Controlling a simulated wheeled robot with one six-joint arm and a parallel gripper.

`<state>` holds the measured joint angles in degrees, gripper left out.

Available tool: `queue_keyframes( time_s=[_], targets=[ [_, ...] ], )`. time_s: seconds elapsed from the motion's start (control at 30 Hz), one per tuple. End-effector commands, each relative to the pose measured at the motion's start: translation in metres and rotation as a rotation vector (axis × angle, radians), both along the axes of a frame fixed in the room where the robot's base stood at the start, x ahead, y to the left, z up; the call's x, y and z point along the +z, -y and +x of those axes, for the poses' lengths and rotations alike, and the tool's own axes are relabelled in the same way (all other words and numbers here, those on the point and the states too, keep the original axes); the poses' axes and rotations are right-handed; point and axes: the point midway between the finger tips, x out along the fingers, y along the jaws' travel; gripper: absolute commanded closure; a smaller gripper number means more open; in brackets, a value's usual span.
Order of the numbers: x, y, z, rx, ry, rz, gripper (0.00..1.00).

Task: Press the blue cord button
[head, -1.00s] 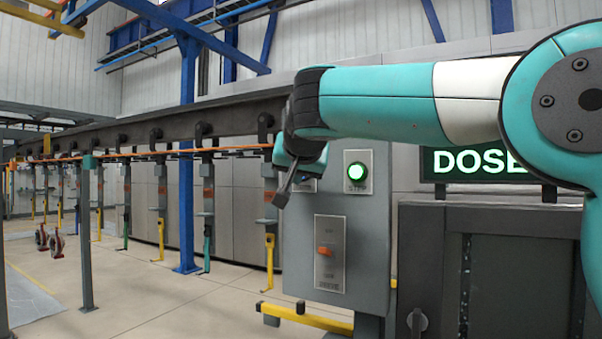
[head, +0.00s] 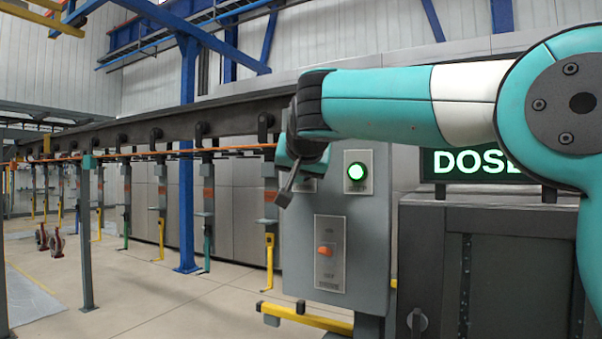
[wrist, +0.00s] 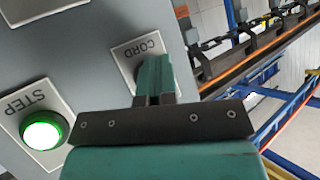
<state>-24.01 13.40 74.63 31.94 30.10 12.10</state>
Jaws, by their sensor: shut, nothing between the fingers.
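The CORD plate (wrist: 125,52) is on the grey control box (head: 330,270), and its label shows in the wrist view. My gripper (wrist: 154,76) is shut and empty, and its fingers cover the middle of that plate. The blue button is hidden behind them, so I cannot tell whether they touch it. In the head view my gripper (head: 284,198) is at the upper left of the box front, and the CORD plate's edge (head: 308,185) shows just right of it.
A lit green STEP button (head: 356,171) is right of the CORD plate; it also shows in the wrist view (wrist: 43,131). An orange switch (head: 325,251) is lower on the box. The overhead conveyor (head: 170,128) with hanging hooks runs left. A yellow bar (head: 310,318) sticks out below.

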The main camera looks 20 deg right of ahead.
Motion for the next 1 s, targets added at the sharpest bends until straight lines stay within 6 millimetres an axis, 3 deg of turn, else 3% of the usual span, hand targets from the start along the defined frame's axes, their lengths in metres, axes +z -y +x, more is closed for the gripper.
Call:
queue_keyframes(
  time_s=[0.77, 1.0],
  targets=[
    [0.0, -0.012, -0.012, -0.001, 0.0, 0.0, 1.0],
    [0.0, -0.027, -0.026, 0.003, 0.001, 0.0, 1.0]
  ],
)
